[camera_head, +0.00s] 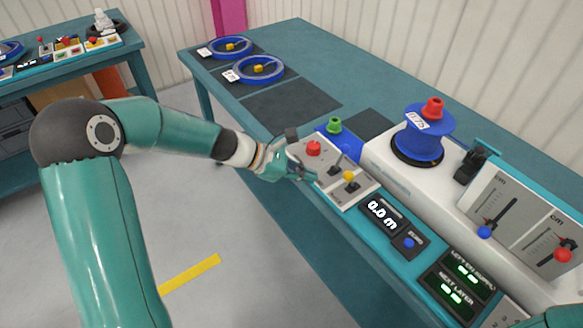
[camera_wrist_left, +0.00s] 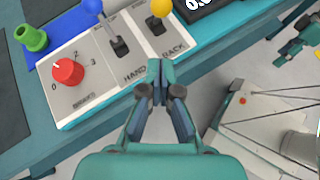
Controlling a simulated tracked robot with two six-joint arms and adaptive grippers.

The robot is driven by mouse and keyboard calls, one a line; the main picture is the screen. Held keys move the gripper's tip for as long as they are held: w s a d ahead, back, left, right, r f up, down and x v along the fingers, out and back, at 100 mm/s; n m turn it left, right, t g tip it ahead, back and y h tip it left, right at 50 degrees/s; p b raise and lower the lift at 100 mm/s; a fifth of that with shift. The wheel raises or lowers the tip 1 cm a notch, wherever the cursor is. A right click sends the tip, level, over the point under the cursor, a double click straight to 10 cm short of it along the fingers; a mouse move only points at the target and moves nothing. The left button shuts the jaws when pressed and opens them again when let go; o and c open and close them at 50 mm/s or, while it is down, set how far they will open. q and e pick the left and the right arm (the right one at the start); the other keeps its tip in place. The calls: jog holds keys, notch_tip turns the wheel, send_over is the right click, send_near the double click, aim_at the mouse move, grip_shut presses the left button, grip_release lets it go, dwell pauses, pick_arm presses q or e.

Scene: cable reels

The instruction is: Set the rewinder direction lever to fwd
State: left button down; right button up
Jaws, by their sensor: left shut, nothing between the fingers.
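The control panel (camera_head: 330,190) is a pale plate on the teal bench. In the left wrist view it carries a red brake knob (camera_wrist_left: 68,72), a blue-tipped lever (camera_wrist_left: 117,45) and a yellow-tipped lever (camera_wrist_left: 161,8). The yellow tip (camera_head: 348,176) also shows in the head view. My left gripper (camera_head: 310,177) is shut and empty by the panel's front edge. Its fingertips (camera_wrist_left: 160,75) appear below the yellow lever.
Right of the panel are a 0.0 m display (camera_head: 382,217) with a blue button and a white machine housing (camera_head: 400,190) bearing a blue reel (camera_head: 424,143). Two slider levers (camera_head: 500,215) stand farther right. Blue rings (camera_head: 262,69) lie at the far left of the bench.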

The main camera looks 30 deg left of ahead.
aim_at(350, 181)
pick_arm(q)
jog(key=shift+w+d+f+p, duration=0.15)
jog(key=shift+w+d, duration=0.4)
jog(key=shift+d, duration=0.3)
jog(key=shift+w+d+f+p, duration=0.1)
jog(key=shift+w+d+p, duration=0.1)
jog(key=shift+w+d, duration=0.5)
jog(key=shift+w+d+f+p, duration=0.15)
jog(key=shift+w+d, duration=0.2)
jog(key=shift+d, duration=0.65)
jog(key=shift+r, duration=0.1)
